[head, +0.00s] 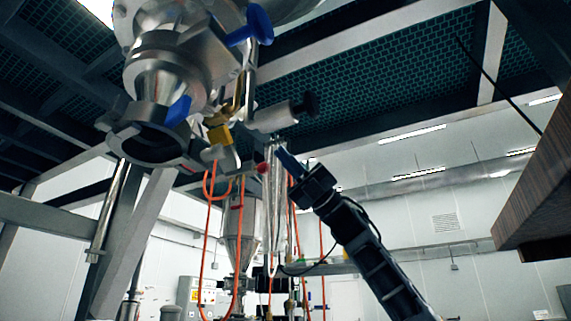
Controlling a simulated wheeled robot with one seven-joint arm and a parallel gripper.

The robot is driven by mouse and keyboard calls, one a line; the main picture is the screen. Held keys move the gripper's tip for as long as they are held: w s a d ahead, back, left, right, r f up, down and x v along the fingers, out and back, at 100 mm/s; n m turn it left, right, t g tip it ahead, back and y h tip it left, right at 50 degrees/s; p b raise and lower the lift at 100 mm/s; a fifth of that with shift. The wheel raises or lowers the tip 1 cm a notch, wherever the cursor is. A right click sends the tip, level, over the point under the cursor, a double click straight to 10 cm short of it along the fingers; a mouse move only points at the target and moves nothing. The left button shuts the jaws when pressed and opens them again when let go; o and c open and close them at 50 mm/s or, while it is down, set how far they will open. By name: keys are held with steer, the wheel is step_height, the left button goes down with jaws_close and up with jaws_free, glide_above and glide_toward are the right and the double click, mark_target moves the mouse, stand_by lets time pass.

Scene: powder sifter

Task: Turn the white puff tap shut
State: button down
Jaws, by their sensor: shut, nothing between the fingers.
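My gripper (288,163) is shut and empty, with blue fingers pointing up and left at the end of my black arm. It is below and right of the sifter's metal outlet (165,75). I cannot make out a clearly white tap. A pale grey piece (222,157) sits below a yellow block (220,134), left of my gripper; I cannot tell whether it is the puff tap or how it is turned. A small red cap (262,168) lies close to the left of my fingertips. No contact with my fingers is clear.
Blue handles (256,25) and a silver cylinder with a black knob (308,103) are above my gripper. Orange hoses (207,230) hang at the left. A clear hanging sleeve (275,200) is close by. A wooden edge (540,190) juts in at right. Open air lies right of my arm.

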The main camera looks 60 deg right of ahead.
mark_target(241, 115)
steer(key=w+a+r+p, duration=0.3)
steer(key=w+a+r, duration=0.1)
steer(key=r, duration=0.3)
steer(key=shift+w+a, duration=0.15)
steer(key=shift+a, duration=0.15)
steer(key=shift+s, duration=0.2)
